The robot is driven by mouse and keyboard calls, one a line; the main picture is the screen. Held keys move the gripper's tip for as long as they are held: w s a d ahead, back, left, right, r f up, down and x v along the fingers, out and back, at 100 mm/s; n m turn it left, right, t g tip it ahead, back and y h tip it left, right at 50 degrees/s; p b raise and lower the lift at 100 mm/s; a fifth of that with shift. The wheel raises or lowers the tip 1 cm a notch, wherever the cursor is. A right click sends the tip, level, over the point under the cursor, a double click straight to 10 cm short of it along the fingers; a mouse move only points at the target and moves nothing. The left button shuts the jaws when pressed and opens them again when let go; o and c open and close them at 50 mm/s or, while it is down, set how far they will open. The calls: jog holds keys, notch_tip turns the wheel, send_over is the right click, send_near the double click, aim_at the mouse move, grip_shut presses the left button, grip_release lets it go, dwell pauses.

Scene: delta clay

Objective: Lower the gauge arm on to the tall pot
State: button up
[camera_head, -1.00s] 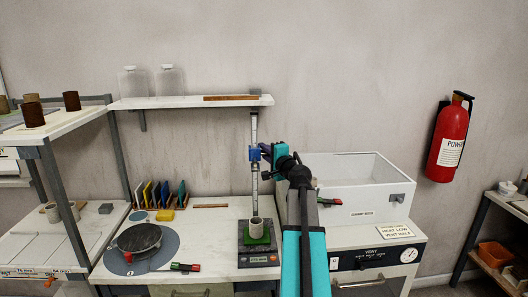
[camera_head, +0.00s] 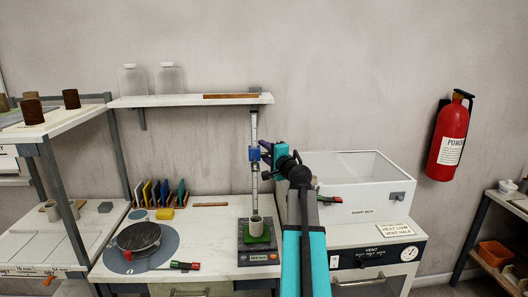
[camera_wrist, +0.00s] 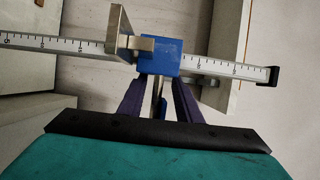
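The gauge is an upright scale post (camera_head: 254,192) with a blue slider (camera_head: 254,154) high above the pot. My gripper (camera_head: 264,151) is at the slider, from the right. In the wrist view the blue slider (camera_wrist: 160,57) sits at the tips of my two dark purple fingers (camera_wrist: 161,88). A metal arm (camera_wrist: 119,33) sticks out from the slider's left side. Its lower face and any grip by the fingertips are hidden, so I cannot tell whether they clamp it.
A wall shelf (camera_head: 180,102) is above and left of the post. A white bin (camera_head: 370,205) stands right of my arm. Wall space above my arm is free.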

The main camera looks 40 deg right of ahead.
jog(key=b+v, duration=0.3)
jog(key=v, duration=1)
jog(key=shift+s, duration=0.35)
